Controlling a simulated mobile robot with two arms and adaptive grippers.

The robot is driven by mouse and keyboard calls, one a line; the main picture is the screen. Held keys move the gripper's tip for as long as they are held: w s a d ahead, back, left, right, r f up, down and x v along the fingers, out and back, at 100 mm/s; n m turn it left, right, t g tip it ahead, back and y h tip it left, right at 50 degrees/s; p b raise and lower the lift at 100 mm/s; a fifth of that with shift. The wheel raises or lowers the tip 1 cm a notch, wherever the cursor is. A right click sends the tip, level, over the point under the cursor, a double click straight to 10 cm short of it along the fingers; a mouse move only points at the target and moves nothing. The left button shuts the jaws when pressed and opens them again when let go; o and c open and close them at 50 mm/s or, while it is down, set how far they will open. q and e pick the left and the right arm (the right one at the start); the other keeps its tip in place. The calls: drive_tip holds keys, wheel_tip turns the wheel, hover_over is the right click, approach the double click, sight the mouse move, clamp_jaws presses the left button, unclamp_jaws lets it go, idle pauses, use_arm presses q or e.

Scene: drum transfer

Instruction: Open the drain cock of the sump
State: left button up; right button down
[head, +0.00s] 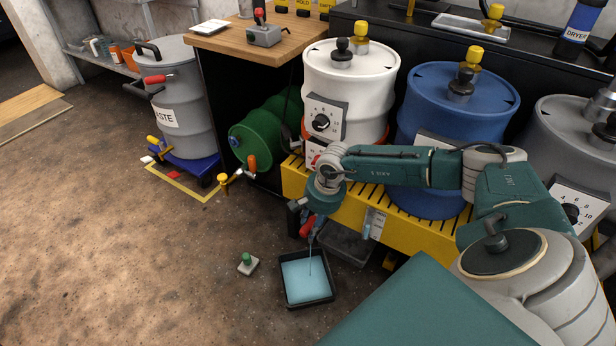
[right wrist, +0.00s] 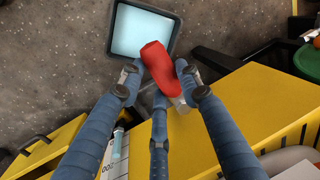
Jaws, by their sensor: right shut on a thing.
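The sump is a long yellow bin (head: 412,226) with a slotted black top, under the drums. My right gripper (head: 311,228) is at its front left, pointing down. It is shut on the red handle (head: 305,229) of the drain cock. The right wrist view shows the red handle (right wrist: 158,65) between the fingertips of my right gripper (right wrist: 158,76). A thin pale stream (head: 310,262) falls below the gripper into a black square tray (head: 306,303), which holds light blue liquid. The cock's body is mostly hidden by the gripper. My left gripper is not in view.
White (head: 375,75) and blue (head: 490,105) drums stand on the sump, with a grey drum (head: 560,125) at right. A green-topped block (head: 247,264) lies left of the tray. A green drum (head: 250,142) lies behind.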

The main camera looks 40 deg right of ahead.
drive_tip(key=shift+s, duration=0.15)
drive_tip(key=c, duration=1.5)
unclamp_jaws()
drive_tip(key=shift+o, duration=0.2)
wheel_tip(320, 180, up, 12)
drive_tip(key=s, duration=0.2)
drive_tip(key=shift+d, duration=0.45)
drive_tip(key=shift+s+f, duration=0.1)
drive_tip(key=shift+f, duration=0.05)
